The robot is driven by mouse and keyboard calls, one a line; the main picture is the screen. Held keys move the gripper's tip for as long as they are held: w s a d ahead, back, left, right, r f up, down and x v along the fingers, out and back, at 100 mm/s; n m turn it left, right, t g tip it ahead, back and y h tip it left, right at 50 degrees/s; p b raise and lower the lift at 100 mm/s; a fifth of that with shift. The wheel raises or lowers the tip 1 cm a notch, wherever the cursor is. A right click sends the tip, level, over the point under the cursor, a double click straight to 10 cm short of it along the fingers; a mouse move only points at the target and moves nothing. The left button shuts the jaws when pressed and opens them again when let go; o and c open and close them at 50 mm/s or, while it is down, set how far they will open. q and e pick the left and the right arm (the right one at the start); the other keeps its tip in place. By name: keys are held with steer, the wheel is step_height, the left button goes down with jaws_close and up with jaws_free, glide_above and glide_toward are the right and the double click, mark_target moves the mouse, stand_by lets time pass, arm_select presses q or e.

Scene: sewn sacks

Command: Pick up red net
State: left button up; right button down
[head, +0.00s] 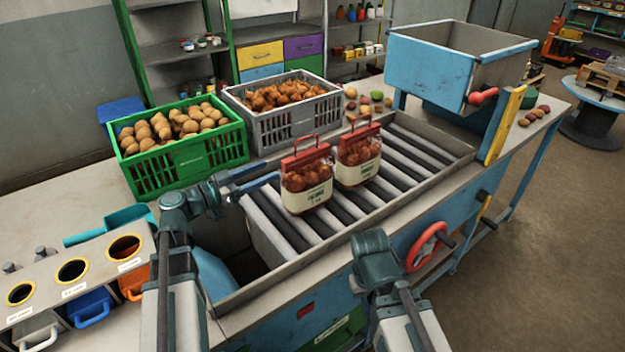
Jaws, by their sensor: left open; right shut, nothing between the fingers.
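Two clear-fronted bags of reddish-brown produce with red tops and handles, the left net bag (306,180) and the right net bag (358,158), stand side by side on the roller conveyor (415,155). Both have pale labels. My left gripper (256,184) is open and empty, left of the left bag at about its mid height; I cannot tell whether it touches the bag. My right gripper (371,243) is shut and empty in front of the conveyor's near edge, below the bags in the picture. Its fingertips are hard to make out.
A green crate of potatoes (238,146) and a grey crate of onions (270,128) stand behind the conveyor. A blue hopper (425,70) stands at its far right end. Bins with round openings (72,270) are at left. A red handwheel (427,246) sticks out in front.

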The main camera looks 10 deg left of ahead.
arm_select(q)
glide_toward(307, 152)
steer(key=x, duration=0.4)
steer(key=shift+w+d+f, duration=0.25)
steer(key=shift+d+f, duration=0.05)
steer(key=shift+f, duration=0.05)
steer(key=shift+x, duration=2.6)
steer(key=shift+f, duration=0.2)
jaws_close()
